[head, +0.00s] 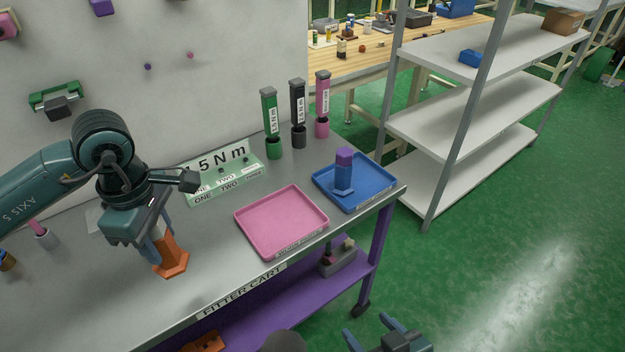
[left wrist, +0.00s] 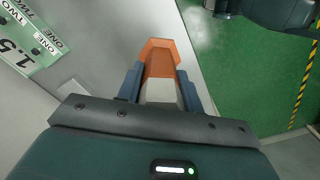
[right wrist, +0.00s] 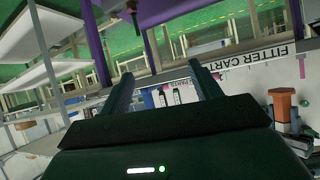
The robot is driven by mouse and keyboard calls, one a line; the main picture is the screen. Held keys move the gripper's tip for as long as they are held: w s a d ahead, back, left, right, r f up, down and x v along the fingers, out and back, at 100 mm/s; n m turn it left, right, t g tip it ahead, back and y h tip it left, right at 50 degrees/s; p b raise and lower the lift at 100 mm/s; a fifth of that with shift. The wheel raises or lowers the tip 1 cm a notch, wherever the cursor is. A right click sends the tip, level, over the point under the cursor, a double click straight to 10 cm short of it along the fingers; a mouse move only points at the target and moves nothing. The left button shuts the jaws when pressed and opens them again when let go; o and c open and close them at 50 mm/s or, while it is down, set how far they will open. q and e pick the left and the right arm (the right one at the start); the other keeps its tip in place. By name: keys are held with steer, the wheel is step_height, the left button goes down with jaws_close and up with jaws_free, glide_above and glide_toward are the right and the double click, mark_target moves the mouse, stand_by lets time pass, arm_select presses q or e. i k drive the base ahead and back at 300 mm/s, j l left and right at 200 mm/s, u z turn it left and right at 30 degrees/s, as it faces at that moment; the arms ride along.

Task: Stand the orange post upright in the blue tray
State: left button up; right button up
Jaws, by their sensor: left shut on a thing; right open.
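The orange post (head: 173,262), with a wide hexagonal foot, is between the fingers of my left gripper (head: 157,243), which is shut on it. Its foot points down at or just above the grey cart top; I cannot tell if it touches. The post looks slightly tilted. Its foot shows beyond the fingers in the left wrist view (left wrist: 160,50). The blue tray (head: 375,192) lies at the cart's far right corner. My right gripper (head: 388,335) is open and empty, beyond the cart's front edge.
An empty pink tray (head: 280,222) lies between the orange post and the blue tray. Behind it are a green sign plate (head: 225,172) and upright green (head: 270,122), black (head: 298,112) and pink (head: 322,103) tools. A shelf rack (head: 480,95) stands to the right.

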mark_target(365, 176)
steer(key=i+l+z, duration=0.15)
steer(key=l, duration=0.25)
steer(key=i+l+z, duration=0.15)
steer(key=l, duration=0.25)
steer(key=i+l+z, duration=0.15)
steer(key=l, duration=0.2)
steer(key=i+l+z, duration=0.15)
steer(key=l, duration=0.25)
